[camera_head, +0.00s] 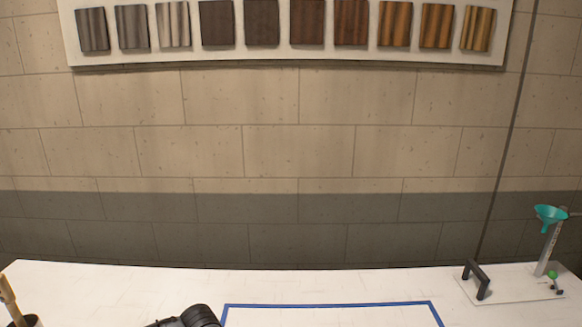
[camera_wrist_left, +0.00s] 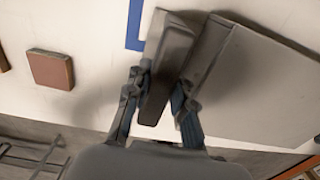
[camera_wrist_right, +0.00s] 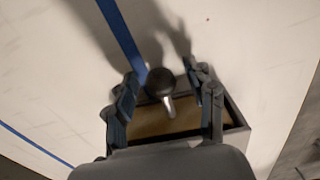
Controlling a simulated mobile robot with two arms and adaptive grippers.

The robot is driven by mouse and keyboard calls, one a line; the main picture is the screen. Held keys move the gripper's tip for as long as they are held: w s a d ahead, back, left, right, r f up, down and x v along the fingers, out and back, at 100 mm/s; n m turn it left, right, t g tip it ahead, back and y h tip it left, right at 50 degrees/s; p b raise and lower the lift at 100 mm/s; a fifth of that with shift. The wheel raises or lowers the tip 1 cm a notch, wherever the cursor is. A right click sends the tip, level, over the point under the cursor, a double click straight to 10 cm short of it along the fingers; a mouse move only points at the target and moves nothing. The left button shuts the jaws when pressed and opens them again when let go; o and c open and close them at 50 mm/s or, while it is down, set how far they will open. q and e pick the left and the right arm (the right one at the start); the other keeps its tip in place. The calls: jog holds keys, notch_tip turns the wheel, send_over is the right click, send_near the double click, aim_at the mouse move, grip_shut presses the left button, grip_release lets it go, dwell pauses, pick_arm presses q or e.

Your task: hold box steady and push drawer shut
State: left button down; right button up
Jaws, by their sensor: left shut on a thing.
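The grey box (camera_wrist_left: 265,85) fills the right of the left wrist view. A grey slab-like part (camera_wrist_left: 168,62) stands along its left side, apparently belonging to it. My left gripper (camera_wrist_left: 163,88) is shut on this part, one finger on each side. In the right wrist view the drawer (camera_wrist_right: 185,121) is pulled out, with a dark rim and a brown inside. A round black knob (camera_wrist_right: 160,82) on a metal stem is at its front. My right gripper (camera_wrist_right: 164,88) is open, its fingers apart on either side of the knob. The head view shows neither box nor drawer.
Blue tape (camera_head: 330,304) marks an area on the white table (camera_head: 110,285). A stand with a teal funnel (camera_head: 550,214) is at the right. A brush in a dark pot (camera_head: 24,321) is at the left. A reddish-brown block (camera_wrist_left: 51,69) lies clear of the box.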

jog(key=shift+d, duration=0.1)
pick_arm(q)
jog(key=shift+a, duration=0.1)
pick_arm(e)
notch_tip(320, 180, up, 12)
dwell(0.4)
pick_arm(q)
jog(key=c, duration=1.1)
grip_release()
